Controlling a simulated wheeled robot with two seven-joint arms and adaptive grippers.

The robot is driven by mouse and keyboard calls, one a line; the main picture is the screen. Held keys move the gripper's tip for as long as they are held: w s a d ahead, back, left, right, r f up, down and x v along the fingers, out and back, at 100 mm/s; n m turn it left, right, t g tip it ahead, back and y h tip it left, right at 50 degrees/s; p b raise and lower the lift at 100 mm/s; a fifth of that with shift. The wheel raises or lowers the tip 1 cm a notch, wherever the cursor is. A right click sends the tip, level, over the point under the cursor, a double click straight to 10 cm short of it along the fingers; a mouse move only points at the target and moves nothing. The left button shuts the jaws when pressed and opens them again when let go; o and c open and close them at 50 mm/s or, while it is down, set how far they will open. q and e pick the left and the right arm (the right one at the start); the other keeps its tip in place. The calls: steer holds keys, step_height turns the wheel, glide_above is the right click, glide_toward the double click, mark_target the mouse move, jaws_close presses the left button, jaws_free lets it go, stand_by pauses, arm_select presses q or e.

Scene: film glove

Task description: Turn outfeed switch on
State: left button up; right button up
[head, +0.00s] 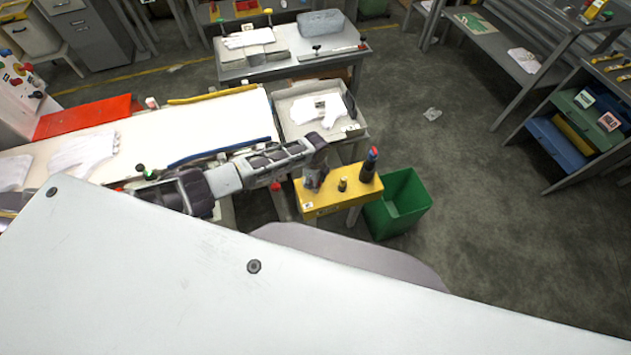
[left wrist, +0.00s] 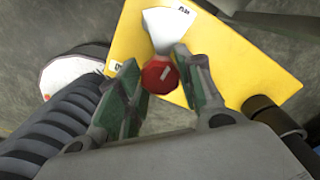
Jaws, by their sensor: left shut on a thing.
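The yellow box (head: 327,203) stands beyond the end of the white belt, and its top also fills much of the left wrist view (left wrist: 226,52). A round red knob (left wrist: 160,76) with a short white mark sits on it. I take it to be the outfeed switch. My left gripper (head: 314,184) reaches down onto the box's left part. In the left wrist view its two green-padded fingers are shut on the red knob, one on each side. In the head view the gripper hides the knob. My right gripper is not in view.
A small black-and-yellow button (head: 342,184) and a dark upright handle (head: 369,166) stand on the box near my gripper. A green bin (head: 400,206) is right of it. A tray with white gloves (head: 318,108) lies behind. The floor at right is mostly clear.

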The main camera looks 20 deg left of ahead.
arm_select(q)
steer(key=o, duration=1)
steer(key=shift+o, duration=0.2)
steer(key=shift+r, duration=0.15)
step_height(320, 180, up, 12)
steer(key=shift+f, duration=0.2)
stand_by(0.7)
